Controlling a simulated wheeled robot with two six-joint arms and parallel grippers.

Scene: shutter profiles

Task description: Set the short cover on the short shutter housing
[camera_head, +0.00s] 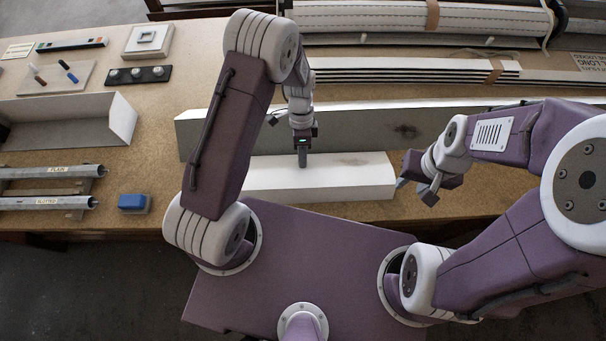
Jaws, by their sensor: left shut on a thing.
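A short white profile (345,180), which looks like the short cover, lies lengthwise near the table's front edge. My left gripper (303,160) points down at its upper side, left of its middle, and is shut on it. The fingertips' exact contact is too small to see. My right gripper (416,189) is beside the profile's right end, its two fingers apart and nothing visible between them. A longer grey-white profile (390,128) stands right behind the white one. A short open profile (115,117) lies at the left. I cannot tell for sure which is the short shutter housing.
Two labelled tubes (50,172) on supports and a blue block (133,202) are at the front left. A tray with pens (55,78), a black strip with knobs (137,74) and a white switch plate (148,40) lie behind. Long slats (400,72) and a roller (400,15) fill the back.

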